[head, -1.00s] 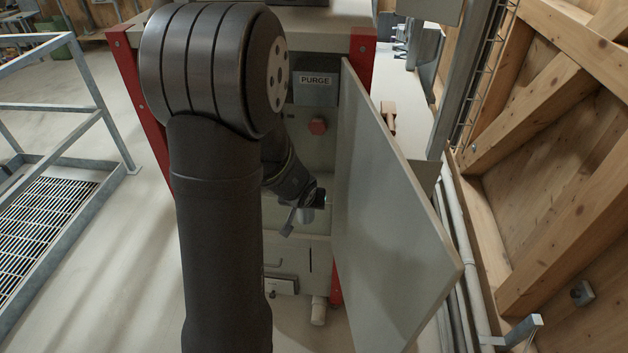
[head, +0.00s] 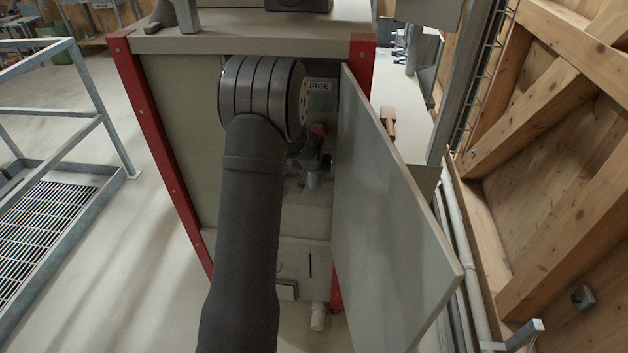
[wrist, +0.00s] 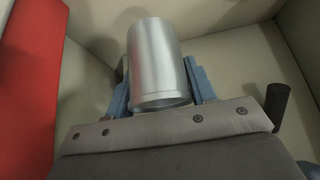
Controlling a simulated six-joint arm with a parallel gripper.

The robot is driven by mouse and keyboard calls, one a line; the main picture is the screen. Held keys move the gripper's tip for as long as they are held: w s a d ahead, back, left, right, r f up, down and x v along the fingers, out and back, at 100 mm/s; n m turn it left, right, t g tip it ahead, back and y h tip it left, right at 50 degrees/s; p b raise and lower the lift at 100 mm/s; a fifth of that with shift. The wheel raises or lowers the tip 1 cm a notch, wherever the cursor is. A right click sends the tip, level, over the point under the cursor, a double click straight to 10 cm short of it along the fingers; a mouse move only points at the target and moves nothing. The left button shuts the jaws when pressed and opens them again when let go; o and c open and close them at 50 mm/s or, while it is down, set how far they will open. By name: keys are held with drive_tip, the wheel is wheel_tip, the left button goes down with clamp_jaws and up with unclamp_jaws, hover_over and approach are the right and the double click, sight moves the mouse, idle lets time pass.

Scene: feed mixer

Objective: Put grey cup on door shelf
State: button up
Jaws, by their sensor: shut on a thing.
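The grey cup is a plain metal cylinder (wrist: 160,65), seen large in the wrist view. My gripper (wrist: 161,88) is shut on it, with a blue finger on each side. In the head view my gripper (head: 322,163) and the cup (head: 313,179) are small and partly hidden by my arm, in front of the cabinet and left of the open door (head: 385,205). The door stands swung out towards the camera. I cannot make out a door shelf in either view.
A red part (wrist: 30,80) is at the left of the wrist view. A railing (head: 70,110) stands left, a timber wall (head: 550,150) right.

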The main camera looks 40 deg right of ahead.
sight(314, 179)
wheel_tip(314, 179, down, 4)
drive_tip(key=shift+r, duration=0.2)
drive_tip(key=shift+w+d+f, duration=0.15)
drive_tip(key=shift+f, duration=0.3)
drive_tip(key=shift+f, duration=0.1)
drive_tip(key=o, duration=1)
drive_tip(key=shift+r, duration=0.35)
drive_tip(key=v, duration=1.1)
drive_tip(key=shift+s+a+r, duration=0.2)
drive_tip(key=shift+a, duration=0.05)
